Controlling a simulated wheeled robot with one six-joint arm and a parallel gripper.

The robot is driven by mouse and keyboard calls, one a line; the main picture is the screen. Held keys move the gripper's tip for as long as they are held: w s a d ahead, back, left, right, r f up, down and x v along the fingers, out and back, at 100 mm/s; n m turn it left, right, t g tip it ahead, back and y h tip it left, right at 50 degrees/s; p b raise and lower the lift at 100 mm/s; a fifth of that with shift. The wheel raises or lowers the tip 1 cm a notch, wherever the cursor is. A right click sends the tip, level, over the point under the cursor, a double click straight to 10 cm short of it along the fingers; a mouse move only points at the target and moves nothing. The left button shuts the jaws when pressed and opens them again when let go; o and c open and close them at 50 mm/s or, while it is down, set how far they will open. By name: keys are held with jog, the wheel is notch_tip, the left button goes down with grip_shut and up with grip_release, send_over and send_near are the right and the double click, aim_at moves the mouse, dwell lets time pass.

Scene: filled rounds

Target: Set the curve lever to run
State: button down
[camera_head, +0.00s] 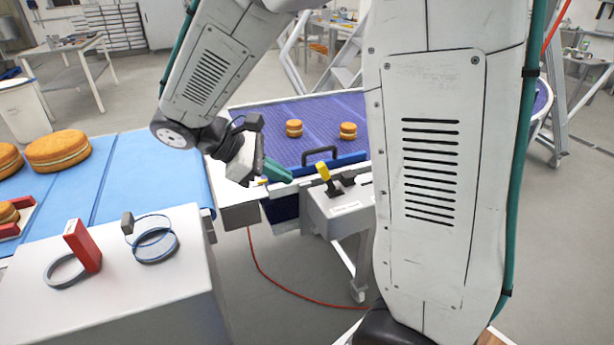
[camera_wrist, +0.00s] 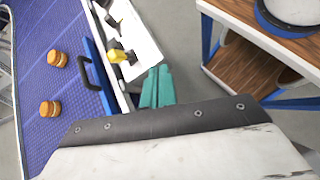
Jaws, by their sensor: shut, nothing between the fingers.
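A lever with a yellow handle (camera_head: 323,171) stands on a pale control box (camera_head: 335,212) beside the purple conveyor; it also shows in the wrist view (camera_wrist: 117,56). Its label is too small to read, so I cannot tell if it is the curve lever or which setting it is at. A second dark lever part (camera_wrist: 112,20) sits farther along the box, partly hidden by my arm in the head view. My gripper (camera_head: 285,174), with teal fingers, is shut and empty, left of the yellow handle and apart from it. The fingers also show in the wrist view (camera_wrist: 158,85).
The purple conveyor (camera_head: 285,112) carries two round filled cakes and has a black handle (camera_head: 320,153) on its blue edge. A blue belt (camera_head: 130,165) with larger cakes lies left. A white cabinet (camera_head: 120,300) bears rings and a red block.

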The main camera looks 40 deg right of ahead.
jog(key=w+a+f+n+h, duration=0.2)
jog(key=w+f+n+h, duration=0.2)
jog(key=w, duration=0.3)
jog(key=shift+w+f+n+t, duration=0.3)
jog(key=shift+w+f+n, duration=0.1)
jog(key=shift+f, duration=0.45)
send_near(322, 177)
jog(key=d+f, duration=0.4)
jog(key=shift+s+d+r, duration=0.45)
jog(key=shift+d+r, duration=0.05)
jog(key=shift+d, duration=0.3)
jog(key=shift+r, duration=0.1)
